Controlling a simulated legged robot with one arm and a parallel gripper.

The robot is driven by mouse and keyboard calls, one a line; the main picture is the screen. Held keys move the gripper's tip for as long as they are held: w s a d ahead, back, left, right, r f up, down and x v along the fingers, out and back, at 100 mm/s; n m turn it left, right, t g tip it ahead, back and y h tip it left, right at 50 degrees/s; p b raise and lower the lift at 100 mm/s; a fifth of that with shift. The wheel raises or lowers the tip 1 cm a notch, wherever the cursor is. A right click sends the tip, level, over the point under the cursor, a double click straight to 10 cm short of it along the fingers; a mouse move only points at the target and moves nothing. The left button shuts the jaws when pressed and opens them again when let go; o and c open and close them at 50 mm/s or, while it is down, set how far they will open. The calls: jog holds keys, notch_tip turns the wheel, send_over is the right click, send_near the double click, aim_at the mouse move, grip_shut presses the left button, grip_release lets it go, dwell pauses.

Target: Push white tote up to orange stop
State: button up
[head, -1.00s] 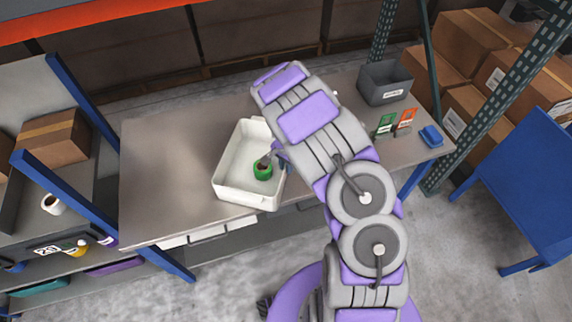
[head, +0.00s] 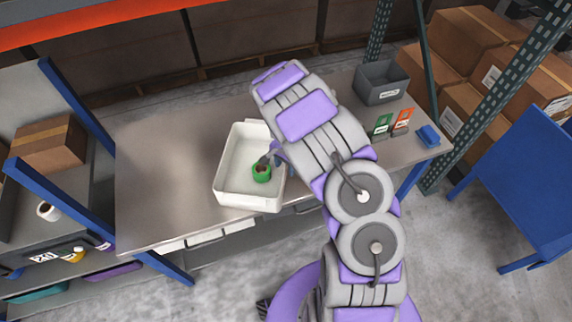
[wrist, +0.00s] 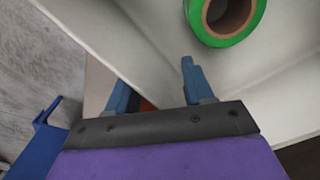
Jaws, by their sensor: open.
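The white tote (head: 229,196) stands upright on the grey worktable, near its front edge; a green roll (head: 261,172) lies inside. My gripper (head: 272,155) is at the tote's right side, partly hidden by my arm in the head view. In the wrist view my gripper (wrist: 155,80) is open, with one finger on each side of the tote wall (wrist: 125,48); the green roll (wrist: 228,20) is ahead. I cannot make out an orange stop for certain; a small orange patch (wrist: 147,104) shows between the fingers.
On the right part of the worktable (head: 160,180) are a grey bin (head: 382,84), a green card (head: 382,125), an orange card (head: 402,121) and a blue item (head: 428,135). The table left of the tote is clear. A blue-framed shelf (head: 75,110) stands at the left.

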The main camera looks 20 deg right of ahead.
notch_tip(320, 180, up, 17)
jog(key=p, duration=0.2)
jog(key=shift+d+r, duration=0.1)
jog(key=shift+r, duration=0.05)
dwell(0.6)
jog(key=s+a+r+n, duration=0.2)
jog(key=s+r+n, duration=0.2)
jog(key=s+r, duration=1.05)
jog(key=s+a+n+g, duration=0.1)
jog(key=s+n, duration=0.2)
jog(key=s, duration=0.8)
jog(key=s+a+r+n, duration=0.1)
jog(key=s+n, duration=0.3)
jog(key=s, duration=0.7)
jog(key=shift+s+a+g, duration=0.15)
jog(key=shift+a+g, duration=0.25)
jog(key=shift+a, duration=0.4)
jog(key=shift+c, duration=0.5)
